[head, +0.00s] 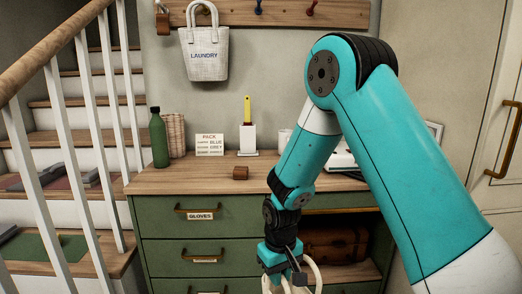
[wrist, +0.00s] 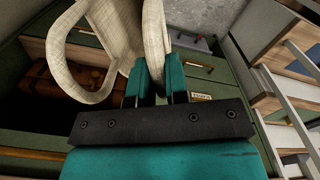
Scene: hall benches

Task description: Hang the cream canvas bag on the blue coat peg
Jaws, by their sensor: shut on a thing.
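The cream canvas bag (wrist: 118,32) hangs from my gripper (wrist: 157,88), whose teal fingers are shut on one of its straps. In the head view, my gripper (head: 284,270) is low in front of the dresser, at the bottom edge. Only the bag's pale straps (head: 316,274) show there; its body is out of frame. The blue coat peg (head: 258,7) is on the wooden rail at the top of the head view, bare as far as I see. It is far above my gripper and a little to its left.
A grey-white LAUNDRY bag (head: 207,58) hangs left of the blue peg; a red peg (head: 310,9) is to the right. The green dresser (head: 160,222) carries a bottle (head: 158,140), a sign (head: 209,144), a yellow-handled brush (head: 247,110) and a small brown block (head: 240,173). Stair railing stands left.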

